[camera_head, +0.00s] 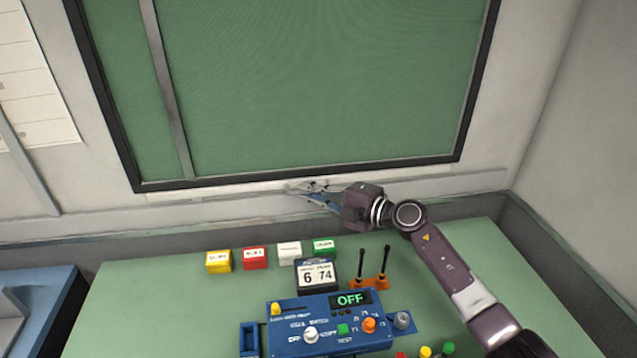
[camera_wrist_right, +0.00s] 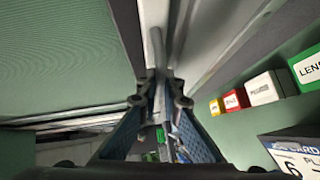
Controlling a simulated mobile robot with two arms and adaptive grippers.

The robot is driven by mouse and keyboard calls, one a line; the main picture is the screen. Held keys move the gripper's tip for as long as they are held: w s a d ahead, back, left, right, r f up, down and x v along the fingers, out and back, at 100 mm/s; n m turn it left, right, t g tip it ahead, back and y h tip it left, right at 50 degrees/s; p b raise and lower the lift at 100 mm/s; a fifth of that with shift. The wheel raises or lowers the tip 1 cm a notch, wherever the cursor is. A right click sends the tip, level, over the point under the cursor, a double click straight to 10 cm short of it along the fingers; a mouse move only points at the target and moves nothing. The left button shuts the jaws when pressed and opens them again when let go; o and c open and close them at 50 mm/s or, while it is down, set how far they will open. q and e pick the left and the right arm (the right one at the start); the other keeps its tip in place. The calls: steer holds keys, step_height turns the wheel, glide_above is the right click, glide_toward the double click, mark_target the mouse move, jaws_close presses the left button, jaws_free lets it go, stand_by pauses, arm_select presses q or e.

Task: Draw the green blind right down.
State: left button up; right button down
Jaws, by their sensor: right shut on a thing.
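The green blind (camera_head: 320,80) fills the dark window frame from the top of the head view to the frame's lower edge. No bare glass shows between them there. It also shows at the left of the right wrist view (camera_wrist_right: 55,60). My right gripper (camera_head: 312,188) is at the lower edge of the window, near its middle. In the wrist view its blue fingers (camera_wrist_right: 159,102) are shut on a thin grey bar (camera_wrist_right: 156,45). I cannot tell how the bar joins the blind. My left gripper is not in view.
Below the window is a green desk (camera_head: 140,310) with yellow, red, white and green boxes (camera_head: 255,258). A calendar block (camera_head: 317,276), two black sticks on orange bases (camera_head: 369,283) and a blue control panel (camera_head: 330,323) stand near my right forearm. A grey wall closes the right side.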

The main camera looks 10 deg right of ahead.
steer(key=shift+s+f, duration=0.1)
steer(key=shift+f, duration=0.35)
steer(key=c, duration=2.1)
jaws_free()
steer(key=shift+r, duration=0.1)
steer(key=v, duration=1.2)
